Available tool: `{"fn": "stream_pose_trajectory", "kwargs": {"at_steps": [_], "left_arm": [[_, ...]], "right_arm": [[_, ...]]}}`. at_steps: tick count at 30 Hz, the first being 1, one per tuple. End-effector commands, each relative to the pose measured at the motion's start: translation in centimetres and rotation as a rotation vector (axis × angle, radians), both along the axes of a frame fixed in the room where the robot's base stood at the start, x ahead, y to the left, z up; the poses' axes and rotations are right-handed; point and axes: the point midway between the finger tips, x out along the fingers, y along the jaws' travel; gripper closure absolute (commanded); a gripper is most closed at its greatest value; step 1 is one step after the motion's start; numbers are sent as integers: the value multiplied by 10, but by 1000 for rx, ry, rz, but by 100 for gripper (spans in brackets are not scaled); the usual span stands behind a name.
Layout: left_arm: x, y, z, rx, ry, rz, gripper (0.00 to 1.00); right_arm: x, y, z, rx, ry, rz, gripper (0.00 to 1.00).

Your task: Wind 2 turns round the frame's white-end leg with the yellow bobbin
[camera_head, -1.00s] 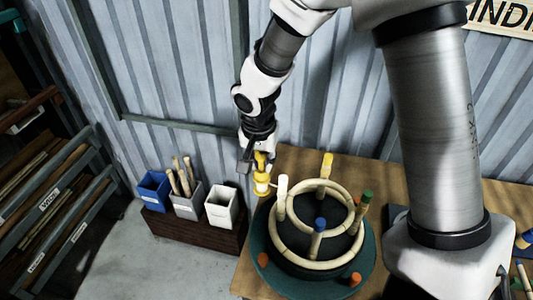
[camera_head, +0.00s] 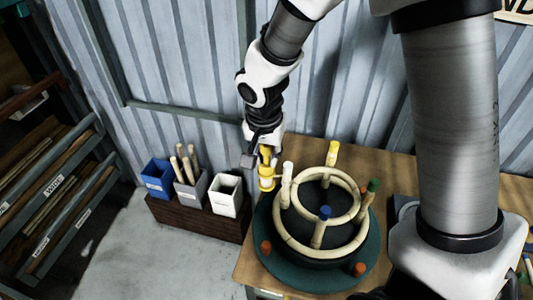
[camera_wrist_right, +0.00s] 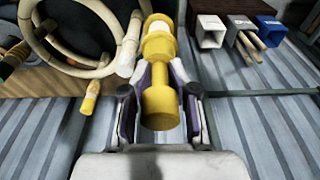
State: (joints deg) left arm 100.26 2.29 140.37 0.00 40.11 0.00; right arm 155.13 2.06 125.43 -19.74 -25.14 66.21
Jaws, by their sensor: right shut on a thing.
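The yellow bobbin (camera_head: 267,180) is held in my right gripper (camera_head: 264,156), just left of the frame's white-end leg (camera_head: 286,188). In the right wrist view the gripper (camera_wrist_right: 160,98) has a finger on each side of the bobbin's yellow stem (camera_wrist_right: 159,75). The white-end leg (camera_wrist_right: 129,45) stands close beside the bobbin there; I cannot tell whether they touch. The round rattan frame (camera_head: 345,243) has two pale rings and upright legs with white, yellow, green and blue ends. No strand between bobbin and leg can be made out. My left gripper is out of view.
The frame stands on a dark green round base (camera_head: 268,271) with orange knobs, on a wooden table (camera_head: 247,268). Blue, grey and white bins (camera_head: 225,196) stand on a brown box to the left. A corrugated wall rises behind. A rack (camera_head: 50,215) is at far left.

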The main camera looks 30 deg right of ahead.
Motion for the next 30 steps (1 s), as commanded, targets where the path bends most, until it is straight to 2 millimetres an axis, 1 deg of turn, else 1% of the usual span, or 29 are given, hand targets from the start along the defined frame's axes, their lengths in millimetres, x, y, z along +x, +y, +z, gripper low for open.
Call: {"fn": "stream_pose_trajectory", "kwargs": {"at_steps": [24,27,30], "left_arm": [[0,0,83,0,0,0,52],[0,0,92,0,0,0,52],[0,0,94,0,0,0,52]], "right_arm": [[1,0,98,0,-1,0,100],[1,0,109,0,-1,0,100],[1,0,112,1,-1,0,100]]}}
